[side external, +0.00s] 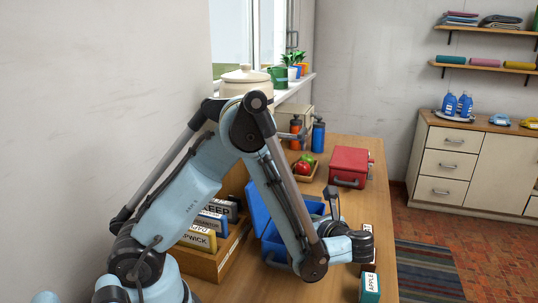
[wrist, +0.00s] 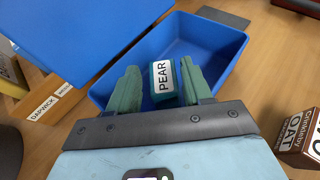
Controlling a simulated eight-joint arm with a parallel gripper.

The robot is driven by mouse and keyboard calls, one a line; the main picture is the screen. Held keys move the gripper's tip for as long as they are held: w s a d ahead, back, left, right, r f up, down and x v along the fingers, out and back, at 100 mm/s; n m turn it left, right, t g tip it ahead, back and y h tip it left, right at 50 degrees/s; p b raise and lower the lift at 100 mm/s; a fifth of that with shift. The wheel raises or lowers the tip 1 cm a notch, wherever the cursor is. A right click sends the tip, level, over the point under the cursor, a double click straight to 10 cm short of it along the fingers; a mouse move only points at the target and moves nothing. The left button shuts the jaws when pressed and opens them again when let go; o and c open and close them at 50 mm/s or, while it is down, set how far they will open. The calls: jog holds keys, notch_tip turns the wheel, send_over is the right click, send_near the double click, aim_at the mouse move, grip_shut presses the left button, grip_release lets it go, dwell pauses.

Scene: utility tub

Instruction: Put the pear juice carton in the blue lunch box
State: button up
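The pear juice carton (wrist: 162,82), teal with a white PEAR label, shows in the wrist view between my gripper's two green fingers, over the inside of the blue lunch box (wrist: 222,40). My gripper (wrist: 160,82) looks open, with a narrow gap beside the carton. Whether the carton rests on the box floor is hard to tell. In the side view the lunch box (side external: 270,246) stands on the wooden counter with its lid (side external: 257,208) raised at the left. My arm covers part of the box there, and the fingers and pear carton are hidden.
An oat carton (wrist: 303,137) stands right of the box in the wrist view. An apple carton (side external: 370,287) stands near the counter's front. A wooden crate (side external: 228,255) of labelled packs is left of the box. A red box (side external: 349,165) and a fruit tray (side external: 305,171) are farther back.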

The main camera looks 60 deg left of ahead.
jog(key=shift+o, duration=0.9)
jog(key=shift+r, duration=0.15)
jog(key=shift+d+r, duration=0.2)
jog(key=shift+r, duration=0.4)
jog(key=s+d+r+n+t+h, duration=0.5)
jog(key=n+h, duration=0.8)
jog(key=n, duration=0.4)
jog(key=d+r+t, duration=0.1)
jog(key=d+t, duration=0.1)
jog(key=d, duration=0.1)
jog(key=shift+s+r+n+h, duration=0.15)
jog(key=shift+r+n+h, duration=0.15)
jog(key=shift+r, duration=0.05)
